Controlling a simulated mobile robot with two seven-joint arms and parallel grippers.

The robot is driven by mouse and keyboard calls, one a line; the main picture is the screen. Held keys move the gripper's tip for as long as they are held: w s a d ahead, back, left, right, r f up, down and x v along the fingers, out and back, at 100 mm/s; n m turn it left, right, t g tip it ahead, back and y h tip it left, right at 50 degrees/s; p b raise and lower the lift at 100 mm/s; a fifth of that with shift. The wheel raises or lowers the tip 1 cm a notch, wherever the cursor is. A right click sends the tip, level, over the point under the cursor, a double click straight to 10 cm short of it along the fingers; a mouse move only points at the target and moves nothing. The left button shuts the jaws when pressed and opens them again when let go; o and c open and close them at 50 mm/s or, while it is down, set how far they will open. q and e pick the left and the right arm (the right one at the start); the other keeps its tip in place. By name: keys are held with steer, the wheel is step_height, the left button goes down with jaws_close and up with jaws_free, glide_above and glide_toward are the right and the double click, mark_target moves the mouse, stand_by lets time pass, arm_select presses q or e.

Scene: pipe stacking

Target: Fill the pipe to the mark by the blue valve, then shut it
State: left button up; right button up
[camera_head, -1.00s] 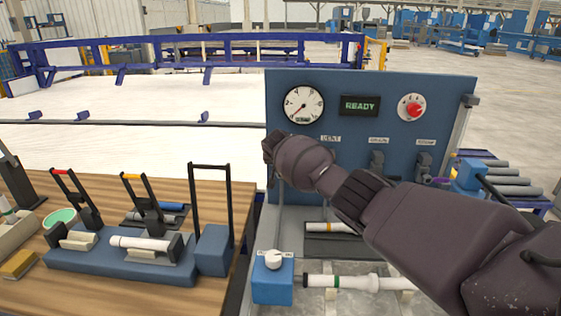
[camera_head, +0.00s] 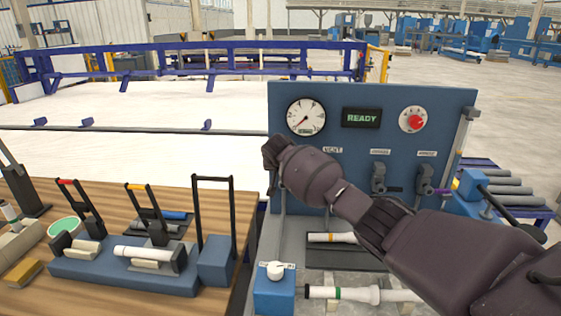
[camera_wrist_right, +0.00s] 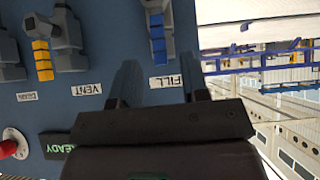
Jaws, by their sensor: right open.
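The blue valve (camera_wrist_right: 157,40) shows in the right wrist view, its blue handle beside the FILL label on the blue panel (camera_head: 450,105). My right gripper (camera_wrist_right: 160,72) is open, its two fingers apart on either side of the FILL label and the handle's near end, with nothing held. In the head view my right forearm and wrist hide the blue valve and the fingers. A white pipe with a green band (camera_head: 374,295) lies low in the rig, partly behind my arm. A round gauge (camera_head: 305,117) has its needle at lower left. My left gripper is out of view.
The yellow VENT valve (camera_wrist_right: 42,55) is beside the blue one. A READY display (camera_head: 361,118) and red knob (camera_head: 413,120) are on the panel. A blue box with a white knob (camera_head: 274,289) stands below. A wooden table (camera_head: 120,300) with clamps is at left.

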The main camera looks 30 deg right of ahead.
steer(key=shift+v, duration=2.55)
